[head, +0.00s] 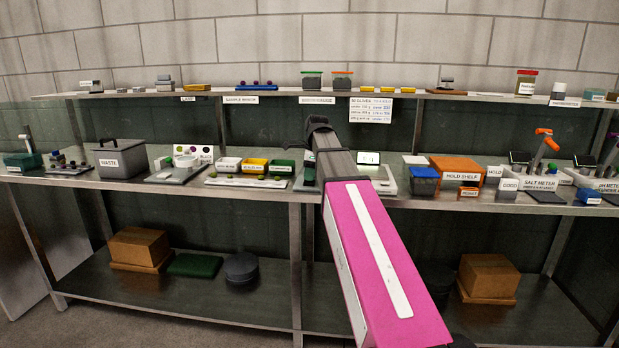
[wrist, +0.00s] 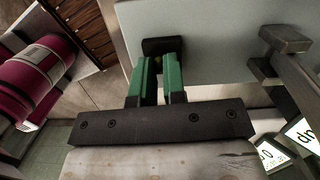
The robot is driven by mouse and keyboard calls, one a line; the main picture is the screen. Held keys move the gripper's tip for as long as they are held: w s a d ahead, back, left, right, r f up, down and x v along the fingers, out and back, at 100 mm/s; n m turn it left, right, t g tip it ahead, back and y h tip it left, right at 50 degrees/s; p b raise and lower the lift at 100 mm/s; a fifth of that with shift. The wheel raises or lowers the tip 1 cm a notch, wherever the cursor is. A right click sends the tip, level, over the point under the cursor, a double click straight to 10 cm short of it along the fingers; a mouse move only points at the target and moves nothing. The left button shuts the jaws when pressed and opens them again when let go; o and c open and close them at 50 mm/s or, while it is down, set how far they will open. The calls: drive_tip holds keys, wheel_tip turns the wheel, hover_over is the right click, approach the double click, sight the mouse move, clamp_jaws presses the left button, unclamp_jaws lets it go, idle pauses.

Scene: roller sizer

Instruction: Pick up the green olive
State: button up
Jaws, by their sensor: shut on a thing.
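My gripper shows in the wrist view (wrist: 160,75) with its two green fingers nearly parallel and a narrow gap between them. The fingertips are closed on a small dark block-like thing (wrist: 162,45) over a pale grey plate (wrist: 215,40). I cannot tell whether it touches the plate. In the head view my gripper (head: 309,170) hangs low over the middle of the bench, partly hidden by my arm. Small greenish round things (head: 166,161) sit left on the bench near the waste bin. They are too small to tell which is the green olive, and none shows between my fingers.
The grey waste bin (head: 120,160) stands at left. White, yellow and green bins (head: 255,166) stand left of my gripper. In the wrist view a grey metal bracket (wrist: 287,50) is near the right.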

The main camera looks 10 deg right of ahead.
drive_tip(key=r, duration=0.3)
drive_tip(key=a+r, duration=0.1)
drive_tip(key=shift+s+r, duration=0.15)
drive_tip(key=shift+s, duration=0.1)
drive_tip(key=s+a+r, duration=0.5)
drive_tip(key=a+r, duration=0.1)
drive_tip(key=a, duration=0.3)
drive_tip(key=shift+s+r, duration=0.15)
drive_tip(key=shift+a, duration=0.1)
